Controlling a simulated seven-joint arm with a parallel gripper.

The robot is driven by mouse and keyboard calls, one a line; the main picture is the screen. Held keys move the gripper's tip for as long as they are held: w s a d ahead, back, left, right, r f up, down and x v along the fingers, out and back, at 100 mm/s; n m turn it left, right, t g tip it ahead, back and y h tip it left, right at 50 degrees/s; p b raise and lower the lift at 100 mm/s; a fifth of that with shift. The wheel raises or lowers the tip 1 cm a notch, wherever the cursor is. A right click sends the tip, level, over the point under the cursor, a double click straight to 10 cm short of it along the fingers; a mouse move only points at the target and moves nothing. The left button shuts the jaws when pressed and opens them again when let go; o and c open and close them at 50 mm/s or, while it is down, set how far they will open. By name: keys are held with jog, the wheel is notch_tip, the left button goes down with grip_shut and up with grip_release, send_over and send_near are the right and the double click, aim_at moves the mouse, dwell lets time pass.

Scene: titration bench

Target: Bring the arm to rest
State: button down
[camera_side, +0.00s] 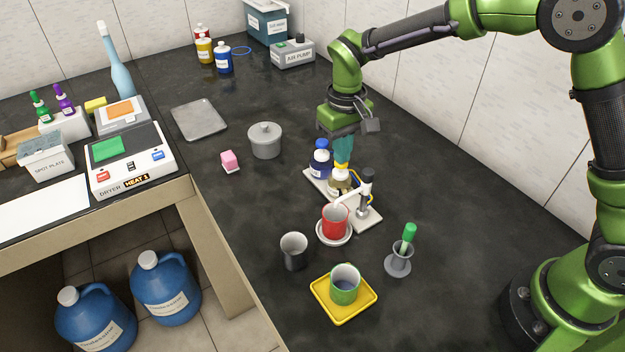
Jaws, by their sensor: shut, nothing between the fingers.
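My gripper (343,161) points down from the green arm in the middle of the camera_side view. Its teal fingers are shut and hold nothing. The fingertips are just above or behind a bottle with a yellow collar (341,178), on a grey stand board (371,216); I cannot tell whether they touch it. A blue-capped bottle (320,160) stands on the board just left of the fingers. A white arm with a dark knob (366,177) rises from the board to the right of the fingers.
A red cup (335,222) sits on a white dish in front of the board. A dark cup (294,251), a green cup (345,288) on a yellow tray (324,303), and a grey holder with a green-handled tool (398,262) stand nearer. A lidded pot (265,142) stands left.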

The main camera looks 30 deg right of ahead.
jog(key=shift+r, duration=1)
notch_tip(320, 180, up, 6)
dwell(0.5)
jog(key=s+d+r+m+t, duration=0.1)
jog(key=s+d+r+t, duration=0.1)
jog(key=s, duration=0.5)
jog(key=s+d+r+m+t+y, duration=0.1)
jog(key=s+d+r+t, duration=0.1)
jog(key=s+d, duration=0.2)
jog(key=s+d+r+m+t+y, duration=0.1)
jog(key=s+d+r+m+t, duration=0.1)
jog(key=s, duration=0.8)
jog(key=shift+d+r+t, duration=0.25)
jog(key=shift+d+t, duration=0.35)
jog(key=shift+d, duration=0.35)
